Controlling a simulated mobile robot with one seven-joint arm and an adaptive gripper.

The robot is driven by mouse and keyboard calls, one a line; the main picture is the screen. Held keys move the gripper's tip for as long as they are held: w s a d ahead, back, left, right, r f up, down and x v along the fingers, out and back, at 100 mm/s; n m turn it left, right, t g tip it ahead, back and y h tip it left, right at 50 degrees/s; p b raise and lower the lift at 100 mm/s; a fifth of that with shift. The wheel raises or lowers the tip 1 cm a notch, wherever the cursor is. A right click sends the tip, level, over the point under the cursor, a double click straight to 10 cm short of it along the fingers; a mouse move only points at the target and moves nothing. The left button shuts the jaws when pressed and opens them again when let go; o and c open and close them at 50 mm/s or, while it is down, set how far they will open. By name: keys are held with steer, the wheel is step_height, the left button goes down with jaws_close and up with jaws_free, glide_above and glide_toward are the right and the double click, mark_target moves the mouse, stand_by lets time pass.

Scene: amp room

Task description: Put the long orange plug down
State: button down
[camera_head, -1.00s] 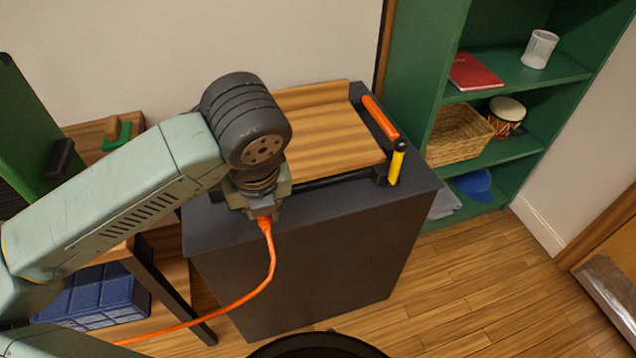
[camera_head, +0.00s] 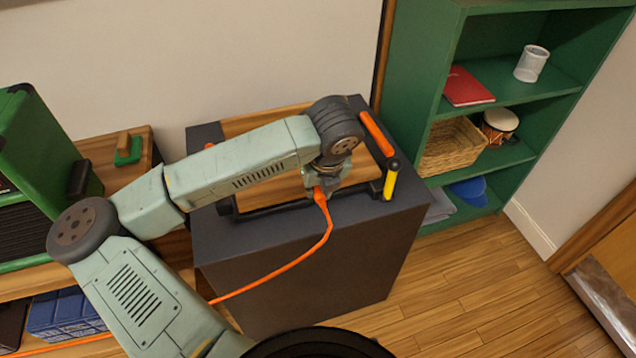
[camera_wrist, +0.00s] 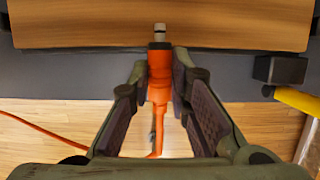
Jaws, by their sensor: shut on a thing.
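The long orange plug (camera_wrist: 159,75) is between the fingers of my gripper (camera_wrist: 160,78) in the wrist view, its metal tip pointing to the far side. The tip overlaps the near edge of the wooden board (camera_wrist: 100,25) in that view; I cannot tell whether it touches. In the head view my gripper (camera_head: 322,185) is over the front part of the dark cabinet (camera_head: 310,265), with the orange plug (camera_head: 320,197) low at it. The fingers are largely hidden there. An orange cable (camera_head: 290,265) runs from the plug down to the left.
A green shelf (camera_head: 490,110) is to the right. A green amp (camera_head: 40,180) stands left on a wooden table.

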steer(key=shift+f, duration=0.25)
steer(key=shift+f+b, duration=0.5)
steer(key=shift+b, duration=0.45)
steer(key=c, duration=1.5)
jaws_free()
steer(key=shift+r, duration=0.1)
steer(key=r+p, duration=0.1)
steer(key=p, duration=0.1)
steer(key=shift+r+p, duration=0.25)
steer(key=shift+p, duration=0.05)
steer(key=b+v, duration=0.4)
steer(key=v, duration=0.7)
steer(key=shift+s+r, duration=0.15)
steer(key=shift+s, duration=0.1)
steer(key=shift+d, duration=0.1)
